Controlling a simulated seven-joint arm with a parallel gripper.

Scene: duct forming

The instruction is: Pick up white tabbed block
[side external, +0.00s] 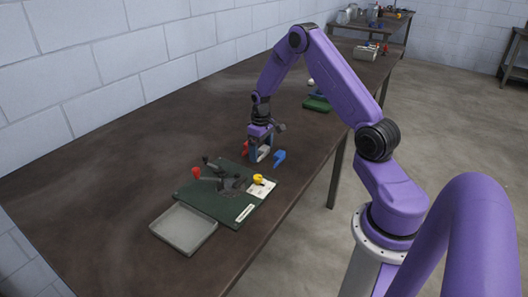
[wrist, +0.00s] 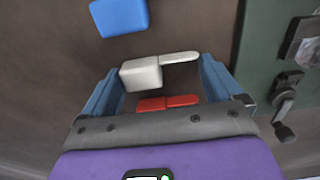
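The white tabbed block (wrist: 141,74) shows in the wrist view, with its thin tab (wrist: 180,57) pointing right. My gripper (wrist: 160,69) is open, its two blue fingers at either side of the block. The block appears to lie between or just below the fingertips; I cannot tell whether they touch it. In the side external view my gripper (side external: 261,155) is low over the table, and the white block (side external: 263,153) shows partly behind the fingers.
A red block (wrist: 168,102) lies close beside the white one, and a blue block (wrist: 120,16) lies apart from it. A green board (side external: 215,207) with a clamp (side external: 222,170) and yellow piece (side external: 258,179) is nearby. A grey tray (side external: 184,229) sits at its front left. The left tabletop is clear.

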